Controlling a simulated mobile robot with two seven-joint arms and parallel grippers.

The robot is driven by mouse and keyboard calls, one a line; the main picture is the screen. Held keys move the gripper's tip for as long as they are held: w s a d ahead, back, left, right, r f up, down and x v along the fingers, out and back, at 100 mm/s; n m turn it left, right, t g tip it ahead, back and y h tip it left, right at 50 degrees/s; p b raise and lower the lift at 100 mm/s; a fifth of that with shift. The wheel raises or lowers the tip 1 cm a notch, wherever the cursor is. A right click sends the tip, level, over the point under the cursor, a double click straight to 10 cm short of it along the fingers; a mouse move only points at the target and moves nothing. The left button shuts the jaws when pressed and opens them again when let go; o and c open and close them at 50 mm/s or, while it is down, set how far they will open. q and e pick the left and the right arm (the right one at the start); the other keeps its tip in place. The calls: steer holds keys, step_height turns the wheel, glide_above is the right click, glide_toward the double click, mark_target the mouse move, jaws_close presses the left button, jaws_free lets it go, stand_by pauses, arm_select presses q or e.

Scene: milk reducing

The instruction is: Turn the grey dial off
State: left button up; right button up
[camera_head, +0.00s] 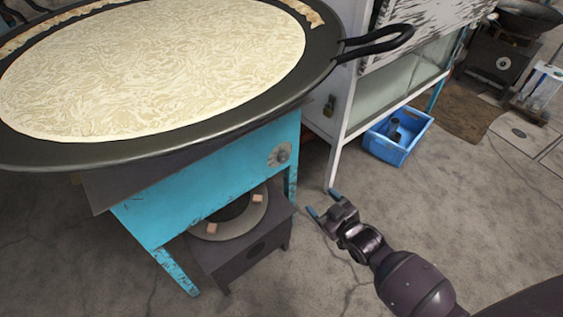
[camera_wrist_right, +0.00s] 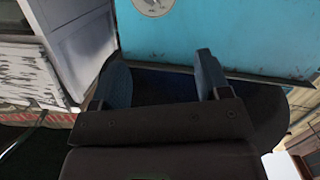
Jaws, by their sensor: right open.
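The grey dial (camera_head: 279,154) sits on the turquoise stove front (camera_head: 205,190), near its upper right corner, under the edge of a large black pan. Part of a round plate with the dial shows at the top edge of the right wrist view (camera_wrist_right: 153,5). My right gripper (camera_head: 323,203) is open and empty, to the right of and below the dial, apart from it. Its two fingers also show in the right wrist view (camera_wrist_right: 162,75), with the turquoise panel beyond them. My left gripper is not in view.
The black pan (camera_head: 255,116) holds a wide pale flatbread or milk layer, and its handle (camera_head: 385,40) juts right. A dark burner (camera_head: 255,255) stands below the stove. A white cabinet (camera_head: 345,100) and a blue crate (camera_head: 405,150) are behind my gripper. The floor around my gripper is clear.

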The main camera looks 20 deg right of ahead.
steer(key=n+t+y+b, duration=0.1)
steer(key=b, duration=0.3)
glide_toward(285, 159)
steer(key=s+f, duration=0.1)
steer(key=s, duration=0.1)
steer(key=shift+t, duration=0.3)
steer(key=b+x, duration=0.2)
steer(key=x, duration=0.7)
steer(key=shift+w, duration=0.35)
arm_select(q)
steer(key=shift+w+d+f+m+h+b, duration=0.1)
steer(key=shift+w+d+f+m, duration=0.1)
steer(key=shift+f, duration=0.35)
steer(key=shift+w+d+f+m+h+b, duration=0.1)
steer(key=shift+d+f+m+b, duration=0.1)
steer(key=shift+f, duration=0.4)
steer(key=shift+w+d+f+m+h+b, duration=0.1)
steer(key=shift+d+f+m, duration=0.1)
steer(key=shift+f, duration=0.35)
arm_select(e)
steer(key=shift+w+a+r, duration=0.1)
steer(key=shift+w+r, duration=0.15)
steer(key=shift+w, duration=0.5)
steer(key=shift+c, duration=0.5)
steer(key=c, duration=0.8)
steer(key=shift+c, duration=0.2)
